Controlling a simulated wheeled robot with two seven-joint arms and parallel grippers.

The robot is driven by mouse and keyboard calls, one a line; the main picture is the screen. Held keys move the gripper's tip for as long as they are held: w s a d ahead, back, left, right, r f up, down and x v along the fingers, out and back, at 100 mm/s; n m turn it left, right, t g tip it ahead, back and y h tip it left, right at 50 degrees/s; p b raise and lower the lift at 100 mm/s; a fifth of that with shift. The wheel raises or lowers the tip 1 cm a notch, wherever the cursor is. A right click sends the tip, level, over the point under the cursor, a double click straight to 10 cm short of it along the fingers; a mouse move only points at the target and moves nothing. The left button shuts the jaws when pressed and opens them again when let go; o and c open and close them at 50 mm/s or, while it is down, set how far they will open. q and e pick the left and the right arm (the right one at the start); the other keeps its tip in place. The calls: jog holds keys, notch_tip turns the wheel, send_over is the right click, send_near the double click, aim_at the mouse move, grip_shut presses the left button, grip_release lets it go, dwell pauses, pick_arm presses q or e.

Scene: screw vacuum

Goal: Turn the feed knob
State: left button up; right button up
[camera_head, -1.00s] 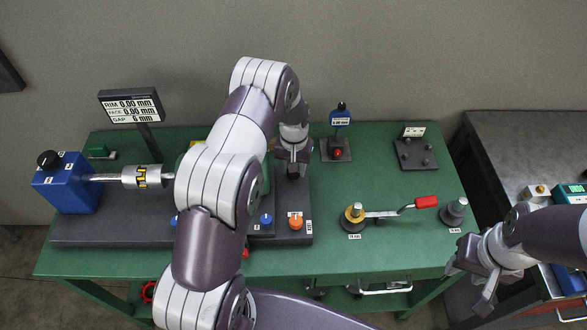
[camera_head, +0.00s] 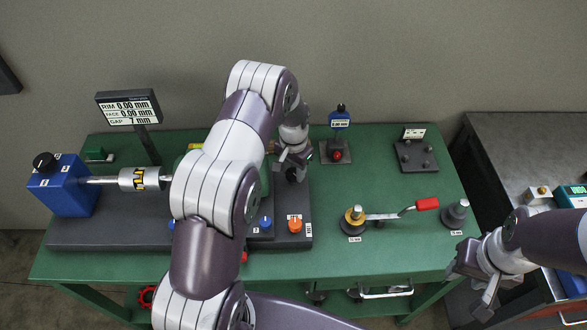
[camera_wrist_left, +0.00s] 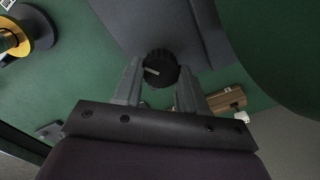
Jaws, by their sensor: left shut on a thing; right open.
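A round black knob (camera_wrist_left: 160,68) with a pale pointer line sits on the dark base's end in the left wrist view. I take it as the feed knob; no label on it is readable. My left gripper (camera_wrist_left: 159,88) is shut on it, one finger on each side. In the head view my left gripper (camera_head: 290,166) is at the right end of the machine base, and the knob is mostly hidden there. The display (camera_head: 128,108) reads RIM 0.00 mm, FACE 0.00 mm, and GAP seemingly 7 mm. My right gripper (camera_head: 470,287) is open and empty past the table's front right edge.
My left arm covers the middle of the dark machine base (camera_head: 90,232). An orange knob (camera_head: 294,224) and a blue knob (camera_head: 265,222) stand on its front.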

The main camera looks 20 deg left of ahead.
aim_at(294, 172)
pick_arm(q)
jog(key=shift+w+r, duration=0.1)
jog(key=o, duration=1.1)
jog(key=shift+c, duration=0.2)
notch_tip(294, 172, up, 13)
jog(key=b, duration=0.2)
jog(key=shift+f, duration=0.2)
